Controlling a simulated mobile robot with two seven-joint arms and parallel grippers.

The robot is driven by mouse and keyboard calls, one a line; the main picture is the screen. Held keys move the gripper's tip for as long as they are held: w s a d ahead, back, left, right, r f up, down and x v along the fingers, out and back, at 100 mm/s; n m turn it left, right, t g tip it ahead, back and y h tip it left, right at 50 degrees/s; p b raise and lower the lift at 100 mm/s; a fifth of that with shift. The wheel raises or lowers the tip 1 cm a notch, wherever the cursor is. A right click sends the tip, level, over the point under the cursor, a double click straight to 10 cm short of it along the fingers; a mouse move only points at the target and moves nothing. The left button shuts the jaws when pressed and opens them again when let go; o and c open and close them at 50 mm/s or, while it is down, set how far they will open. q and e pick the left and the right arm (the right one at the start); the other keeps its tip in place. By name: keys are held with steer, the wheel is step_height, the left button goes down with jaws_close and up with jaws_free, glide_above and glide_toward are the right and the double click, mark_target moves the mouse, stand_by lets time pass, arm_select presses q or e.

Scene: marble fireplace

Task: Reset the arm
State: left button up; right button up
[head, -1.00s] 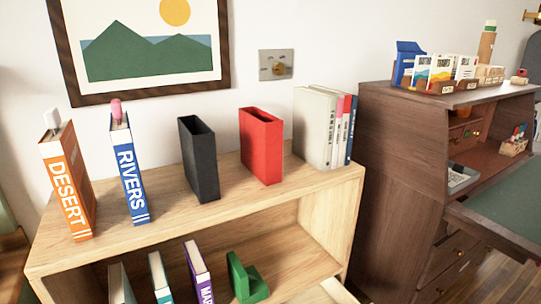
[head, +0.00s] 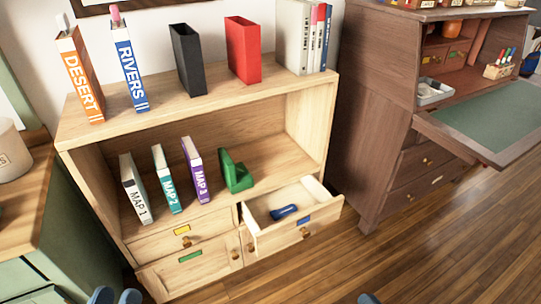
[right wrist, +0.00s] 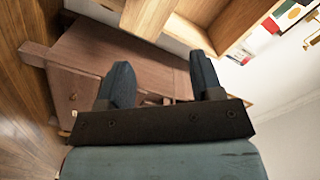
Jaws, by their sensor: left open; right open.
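My left gripper (head: 116,297) shows only its two blue-grey fingertips at the bottom edge of the head view, low in front of the shelf unit. The fingers are apart with nothing visible between them. A small blue-grey tip of my right gripper (head: 368,298) shows at the bottom edge, over the wooden floor. In the right wrist view my right gripper (right wrist: 160,82) has its two fingers spread wide and empty. The rest of both arms is out of the head view.
The light wood shelf (head: 215,118) holds books, a black holder (head: 187,60) and a red holder (head: 243,50). Its right drawer (head: 285,232) stands open with a blue object (head: 283,212) inside. A dark wooden desk (head: 375,110) stands at right. The floor (head: 440,250) is clear.

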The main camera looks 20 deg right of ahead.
steer(key=w+d+r+n+y, duration=0.2)
steer(key=d+r+n, duration=0.1)
steer(key=d, duration=0.5)
steer(key=w+a+r+n+g+y, duration=0.1)
steer(key=w+a+r+n+y, duration=0.2)
steer(key=a+r, duration=0.65)
steer(key=w+a+r+n+g+y, duration=0.25)
steer(key=a+r+n, duration=0.3)
steer(key=a, duration=0.75)
steer(key=a+r+t, duration=0.2)
steer(key=a+r, duration=0.6)
steer(key=r, duration=0.3)
steer(key=a+r+t, duration=0.2)
steer(key=a+r, duration=0.5)
steer(key=r, duration=0.5)
arm_select(q)
steer(key=s+a+r+g+y+p, duration=0.3)
steer(key=a+r+g+y+p, duration=0.2)
steer(key=p, duration=3.1)
steer(key=shift+a+r+g+y+p, duration=0.35)
steer(key=shift+a+g, duration=0.55)
steer(key=shift+a, duration=0.35)
arm_select(e)
steer(key=s+d+r+g+h, duration=0.5)
steer(key=d+g+h, duration=0.1)
steer(key=d+g, duration=0.1)
steer(key=shift+d, duration=0.25)
